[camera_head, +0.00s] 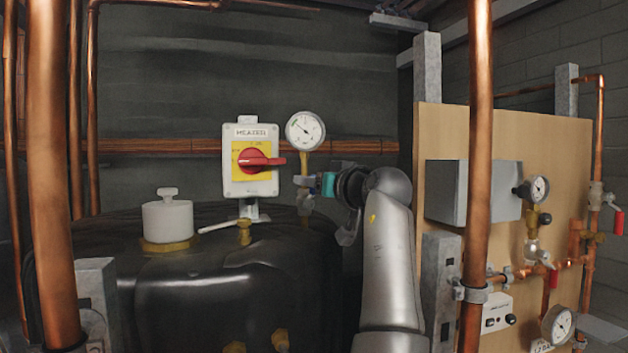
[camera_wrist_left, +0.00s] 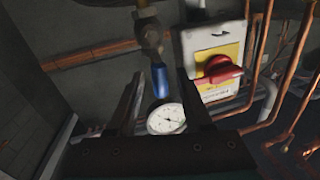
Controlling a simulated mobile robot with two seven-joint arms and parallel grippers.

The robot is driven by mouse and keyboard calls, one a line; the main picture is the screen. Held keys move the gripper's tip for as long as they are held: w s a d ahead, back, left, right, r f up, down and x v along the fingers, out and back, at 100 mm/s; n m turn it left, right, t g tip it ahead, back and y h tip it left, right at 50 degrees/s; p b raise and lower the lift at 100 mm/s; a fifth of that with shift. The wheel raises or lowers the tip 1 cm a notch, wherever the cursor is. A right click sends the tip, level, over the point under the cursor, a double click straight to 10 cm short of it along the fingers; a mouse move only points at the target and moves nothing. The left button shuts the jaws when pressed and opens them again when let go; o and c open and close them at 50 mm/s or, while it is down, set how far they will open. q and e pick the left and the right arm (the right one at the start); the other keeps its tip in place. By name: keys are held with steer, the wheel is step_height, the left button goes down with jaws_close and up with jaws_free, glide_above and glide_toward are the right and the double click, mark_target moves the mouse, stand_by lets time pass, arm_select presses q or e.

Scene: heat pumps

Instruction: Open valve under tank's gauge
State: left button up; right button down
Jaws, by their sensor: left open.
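The round white gauge (camera_head: 305,131) stands on a brass stem above the black tank (camera_head: 240,300). Under it is a valve with a brass body (camera_head: 304,197) and a blue handle (camera_head: 328,183). My left gripper (camera_head: 322,183) is beside the valve, its arm rising from below, and partly hides it. In the left wrist view, which looks upside down, my open fingers (camera_wrist_left: 158,98) stand on either side of the blue handle (camera_wrist_left: 159,80), with the gauge (camera_wrist_left: 166,118) near them. I cannot tell whether they touch the handle. My right gripper is not in view.
A switch box (camera_head: 250,160) with a red knob stands just left of the gauge. A thick copper pipe (camera_head: 478,150) rises right of my arm. Behind it is a wooden panel (camera_head: 560,150) with more gauges and valves. A white cap (camera_head: 167,220) sits on the tank's left side.

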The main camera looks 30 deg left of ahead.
arm_select(q)
steer(key=shift+c, duration=0.3)
jaws_close()
steer(key=shift+s+a+n, duration=0.2)
steer(key=shift+s+n, duration=0.05)
steer(key=shift+n, duration=0.45)
steer(key=shift+o, duration=0.3)
jaws_free()
